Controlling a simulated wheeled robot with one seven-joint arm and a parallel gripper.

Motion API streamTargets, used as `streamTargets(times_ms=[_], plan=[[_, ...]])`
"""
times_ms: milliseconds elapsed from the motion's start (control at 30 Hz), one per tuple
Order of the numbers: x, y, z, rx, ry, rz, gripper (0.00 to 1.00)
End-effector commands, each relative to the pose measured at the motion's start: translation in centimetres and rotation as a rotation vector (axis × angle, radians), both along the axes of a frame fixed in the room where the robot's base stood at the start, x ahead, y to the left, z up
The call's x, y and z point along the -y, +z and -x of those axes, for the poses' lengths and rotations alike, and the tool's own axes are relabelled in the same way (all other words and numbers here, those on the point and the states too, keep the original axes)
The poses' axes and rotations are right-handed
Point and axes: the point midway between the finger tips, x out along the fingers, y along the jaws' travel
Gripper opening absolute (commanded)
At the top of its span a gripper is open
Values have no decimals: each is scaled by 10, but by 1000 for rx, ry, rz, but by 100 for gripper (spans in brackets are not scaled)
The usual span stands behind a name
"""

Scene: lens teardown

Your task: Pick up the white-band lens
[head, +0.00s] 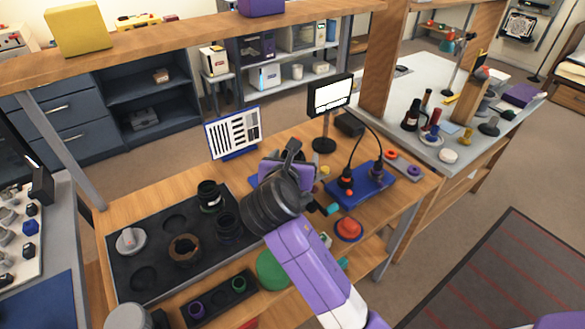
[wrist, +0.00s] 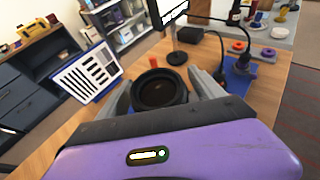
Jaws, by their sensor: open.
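My gripper (head: 291,152) is over the right half of the wooden workbench, beyond the black tray. In the wrist view its two fingers (wrist: 162,88) are apart, one on each side of a dark round lens (wrist: 158,92). The lens's open top faces up; I see no clear gap or grip, and cannot tell its band colour. In the head view my gripper hides it. On the black tray stand a black lens with a pale band low on its side (head: 209,196), another black lens (head: 228,228) and a brown ring-shaped part (head: 184,249).
A printed panel (head: 233,132) stands behind left of my gripper, a small lit screen (head: 330,95) behind right. A blue board (head: 362,188) with cabled parts and a red button (head: 349,229) are to the right. A shelf beam crosses the back.

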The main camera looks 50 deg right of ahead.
Motion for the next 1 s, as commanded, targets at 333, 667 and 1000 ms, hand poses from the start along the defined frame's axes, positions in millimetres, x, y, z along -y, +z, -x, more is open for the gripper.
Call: streamTargets(times_ms=[333, 667, 1000], plan=[[0, 0, 0, 0, 0, 0, 38], [0, 1, 0, 2, 1, 1, 0], [0, 15, 0, 5, 0, 3, 0]])
